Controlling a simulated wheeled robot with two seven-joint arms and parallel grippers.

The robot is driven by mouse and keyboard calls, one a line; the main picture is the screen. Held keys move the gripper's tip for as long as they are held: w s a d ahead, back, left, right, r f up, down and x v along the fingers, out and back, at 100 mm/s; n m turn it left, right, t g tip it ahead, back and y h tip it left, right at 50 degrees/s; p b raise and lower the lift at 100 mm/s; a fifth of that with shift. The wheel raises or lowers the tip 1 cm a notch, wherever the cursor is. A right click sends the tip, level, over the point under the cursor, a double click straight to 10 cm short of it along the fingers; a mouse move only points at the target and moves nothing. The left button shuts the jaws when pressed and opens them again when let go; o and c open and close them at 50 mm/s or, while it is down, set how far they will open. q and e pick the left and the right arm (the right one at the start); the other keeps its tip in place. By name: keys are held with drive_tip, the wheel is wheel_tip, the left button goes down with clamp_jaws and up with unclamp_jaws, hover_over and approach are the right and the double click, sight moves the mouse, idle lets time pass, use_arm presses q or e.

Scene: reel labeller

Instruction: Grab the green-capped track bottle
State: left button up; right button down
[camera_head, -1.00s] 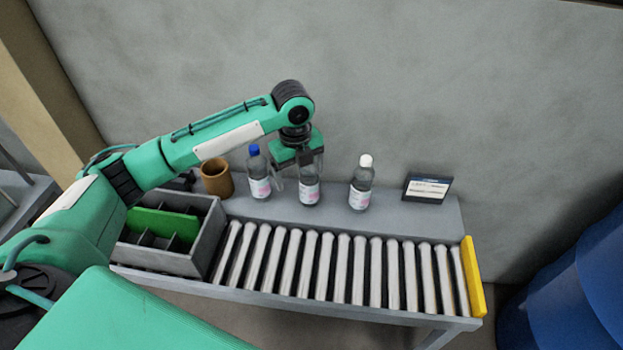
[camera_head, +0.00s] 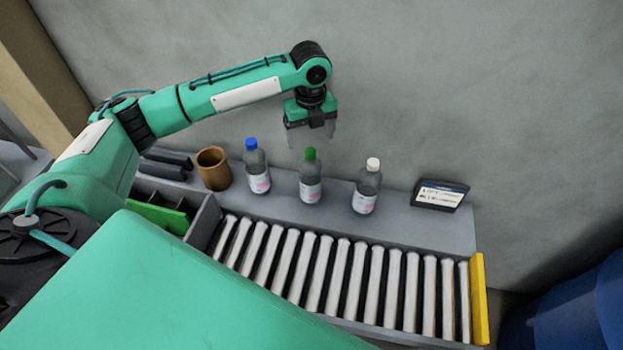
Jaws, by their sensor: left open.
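The green-capped bottle (camera_head: 311,180) stands upright on the grey ledge behind the rollers, between two other bottles. It is clear with a white and pink label. My left gripper (camera_head: 311,136) is open and empty, pointing down, at the height of the green cap or above it in the picture. Its fingers look to be behind or above the cap; the exact gap in depth is hard to tell. My right gripper is not in view.
A blue-capped bottle (camera_head: 257,170) stands to the left and a white-capped bottle (camera_head: 367,190) to the right. A brown cup (camera_head: 214,169), a grey divided crate (camera_head: 205,222) and a small display (camera_head: 440,194) are nearby. A yellow end stop (camera_head: 479,300) closes the roller track (camera_head: 340,275).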

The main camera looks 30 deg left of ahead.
sight(311, 161)
use_arm(q)
wheel_tip(311, 161, down, 4)
drive_tip(key=shift+f, duration=0.15)
drive_tip(key=f, duration=0.5)
drive_tip(key=shift+s, duration=0.2)
drive_tip(key=shift+d, duration=0.1)
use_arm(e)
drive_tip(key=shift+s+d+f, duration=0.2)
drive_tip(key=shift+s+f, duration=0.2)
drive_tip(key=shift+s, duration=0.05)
use_arm(q)
drive_tip(key=c, duration=1.8)
clamp_jaws()
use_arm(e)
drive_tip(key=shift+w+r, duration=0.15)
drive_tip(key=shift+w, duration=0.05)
use_arm(q)
drive_tip(key=shift+r, duration=0.1)
